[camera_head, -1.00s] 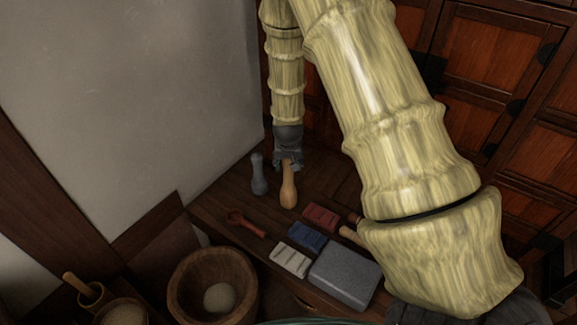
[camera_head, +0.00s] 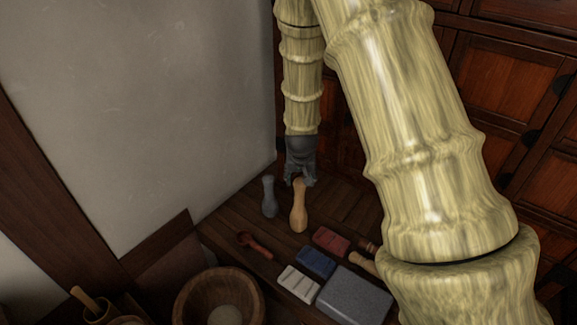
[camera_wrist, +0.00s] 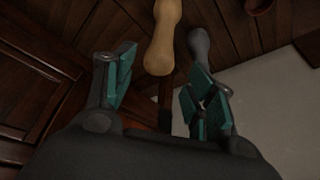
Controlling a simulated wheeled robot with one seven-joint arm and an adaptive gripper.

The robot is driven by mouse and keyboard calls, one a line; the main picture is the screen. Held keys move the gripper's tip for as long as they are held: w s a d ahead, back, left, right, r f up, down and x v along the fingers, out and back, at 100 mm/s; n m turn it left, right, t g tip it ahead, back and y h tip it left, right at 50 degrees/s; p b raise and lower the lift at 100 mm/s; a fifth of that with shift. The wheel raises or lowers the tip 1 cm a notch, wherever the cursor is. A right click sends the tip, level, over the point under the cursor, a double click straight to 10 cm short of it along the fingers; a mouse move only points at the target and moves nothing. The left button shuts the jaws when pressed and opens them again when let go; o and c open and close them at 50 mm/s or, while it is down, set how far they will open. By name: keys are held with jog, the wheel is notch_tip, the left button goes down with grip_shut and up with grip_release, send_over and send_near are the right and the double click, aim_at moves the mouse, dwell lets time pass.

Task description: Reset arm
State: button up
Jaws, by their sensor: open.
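My gripper (camera_head: 300,178) hangs down at the end of my bamboo-like arm, just above the wooden shelf near the wall. It also shows in the wrist view (camera_wrist: 160,90), with its green-padded fingers spread apart. A pale wooden pestle-shaped piece (camera_head: 299,207) stands upright on the shelf beneath the gripper. In the wrist view this wooden piece (camera_wrist: 163,40) lies beyond the gap between the fingers, and nothing is gripped. A grey pestle-shaped piece (camera_head: 269,197) stands just left of it; in the wrist view the grey piece (camera_wrist: 199,46) is behind the right finger.
On the shelf are a dark red spoon-like tool (camera_head: 256,246), a red block (camera_head: 331,241), a blue block (camera_head: 315,262), a white block (camera_head: 298,284) and a grey slab (camera_head: 354,297). A wooden bowl (camera_head: 187,300) stands lower left. A plastered wall (camera_head: 140,110) bounds the left; wooden cabinets (camera_head: 505,75) the right.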

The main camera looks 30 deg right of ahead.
jog(key=s+a+f+n+g+p, duration=0.1)
jog(key=s+a+f, duration=0.4)
jog(key=s, duration=0.7)
jog(key=s+a+f+n+g+y+p, duration=0.1)
jog(key=s+a+f+n+p, duration=0.2)
jog(key=s, duration=0.9)
jog(key=s+a+f+n+g+y+p, duration=0.1)
jog(key=s+a+f+n+p, duration=0.1)
jog(key=s+a+f+p, duration=0.3)
jog(key=s+a+f, duration=0.3)
jog(key=s+a, duration=0.2)
jog(key=s, duration=0.2)
jog(key=shift+g, duration=0.3)
jog(key=shift+a, duration=0.1)
